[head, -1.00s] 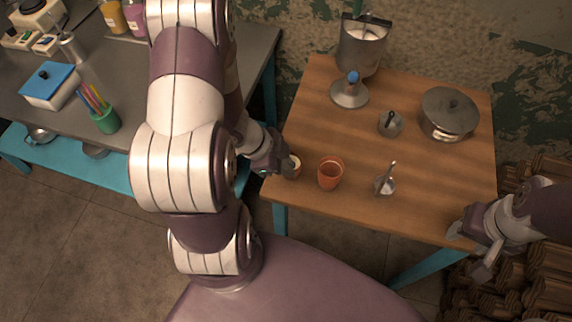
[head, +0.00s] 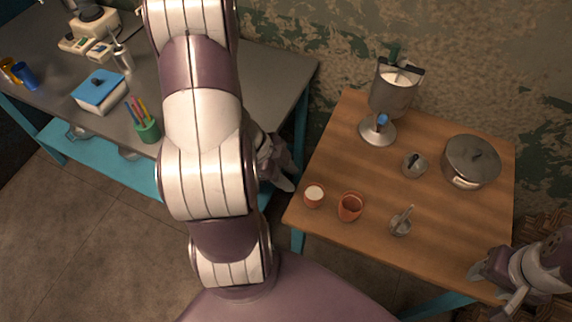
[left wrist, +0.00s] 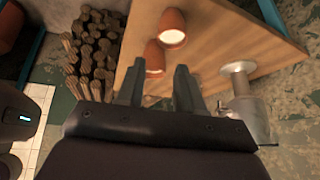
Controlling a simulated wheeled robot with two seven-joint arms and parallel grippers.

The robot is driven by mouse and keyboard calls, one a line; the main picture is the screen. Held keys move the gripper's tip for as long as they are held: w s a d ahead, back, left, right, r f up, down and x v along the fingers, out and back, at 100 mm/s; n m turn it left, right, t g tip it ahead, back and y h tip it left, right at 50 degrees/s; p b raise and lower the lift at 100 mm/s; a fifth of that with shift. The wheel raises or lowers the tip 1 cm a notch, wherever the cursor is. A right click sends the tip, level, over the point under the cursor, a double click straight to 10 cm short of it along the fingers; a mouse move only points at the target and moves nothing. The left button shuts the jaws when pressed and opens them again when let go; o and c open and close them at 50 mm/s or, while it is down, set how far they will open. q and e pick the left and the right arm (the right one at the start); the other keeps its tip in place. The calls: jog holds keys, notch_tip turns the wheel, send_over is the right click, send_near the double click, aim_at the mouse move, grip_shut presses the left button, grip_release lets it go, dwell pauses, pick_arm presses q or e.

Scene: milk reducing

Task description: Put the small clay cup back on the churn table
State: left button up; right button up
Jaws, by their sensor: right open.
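The small clay cup (head: 314,196), with a pale white top, stands upright on the wooden churn table (head: 385,222), near its left corner. A taller reddish clay cup (head: 350,207) stands just right of it. My left gripper (head: 287,180) is left of the small cup, apart from it, at the table edge; my arm hides part of it. My right gripper (head: 493,290) is open and empty at the table's front right corner.
A metal churn (head: 392,97), a lidded pot (head: 470,162), a small metal pot (head: 414,164) and a metal cup with a spoon (head: 401,222) stand on the table. A grey side table (head: 190,90) with a blue-lidded box (head: 98,92) is at left.

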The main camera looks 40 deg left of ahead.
pick_arm(q)
jog(key=w+r+n+y, duration=0.6)
jog(key=n+y, duration=0.1)
jog(key=n, duration=0.1)
jog(key=s+d+r+n+g+h, duration=0.1)
jog(key=s+d+n, duration=0.3)
jog(key=d, duration=0.4)
jog(key=shift+s+r+n+g+h, duration=0.4)
jog(key=shift+s+g, duration=0.05)
jog(key=shift+g, duration=0.05)
